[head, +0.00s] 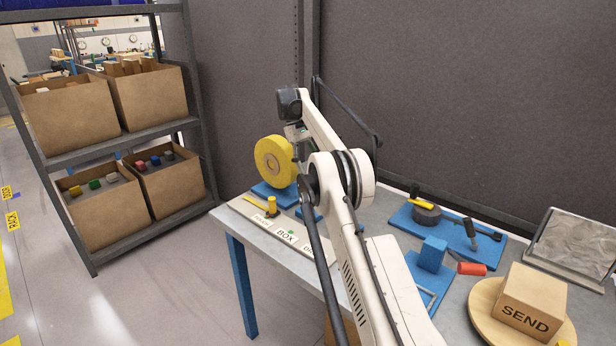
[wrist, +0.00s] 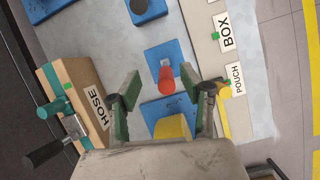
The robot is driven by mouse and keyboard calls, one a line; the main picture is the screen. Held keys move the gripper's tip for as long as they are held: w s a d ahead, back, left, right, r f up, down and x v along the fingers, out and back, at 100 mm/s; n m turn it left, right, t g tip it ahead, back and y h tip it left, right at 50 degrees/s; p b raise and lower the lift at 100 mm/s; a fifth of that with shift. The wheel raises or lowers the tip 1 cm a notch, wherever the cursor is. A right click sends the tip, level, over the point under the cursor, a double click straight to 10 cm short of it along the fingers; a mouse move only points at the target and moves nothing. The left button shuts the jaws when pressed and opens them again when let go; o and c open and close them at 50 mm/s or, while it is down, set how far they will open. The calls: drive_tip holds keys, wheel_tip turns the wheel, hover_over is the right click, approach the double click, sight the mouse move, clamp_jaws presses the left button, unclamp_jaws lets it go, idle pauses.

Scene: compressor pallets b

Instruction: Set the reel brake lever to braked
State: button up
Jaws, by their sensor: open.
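The yellow reel (head: 273,160) stands upright on a blue base (head: 270,192) at the table's far left end. In the wrist view, part of the yellow reel (wrist: 172,128) shows low between my fingers. A red cylindrical handle (wrist: 166,76) stands over a blue plate just beyond it; it looks like the brake lever, but its setting cannot be told. My gripper (wrist: 160,80) is open, with one finger on each side of the red handle in the picture. No contact is visible. In the head view my arm hides the handle and fingers.
A label strip with BOX (head: 286,236) and a yellow selector (head: 271,206) lies at the table's front edge. A HOSE box (wrist: 97,95) with a black-handled teal fitting is left in the wrist view. Blue tool bases and a SEND carton (head: 530,300) stand right.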

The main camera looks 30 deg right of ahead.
drive_tip(key=shift+r, duration=0.7)
drive_tip(key=shift+c, duration=0.4)
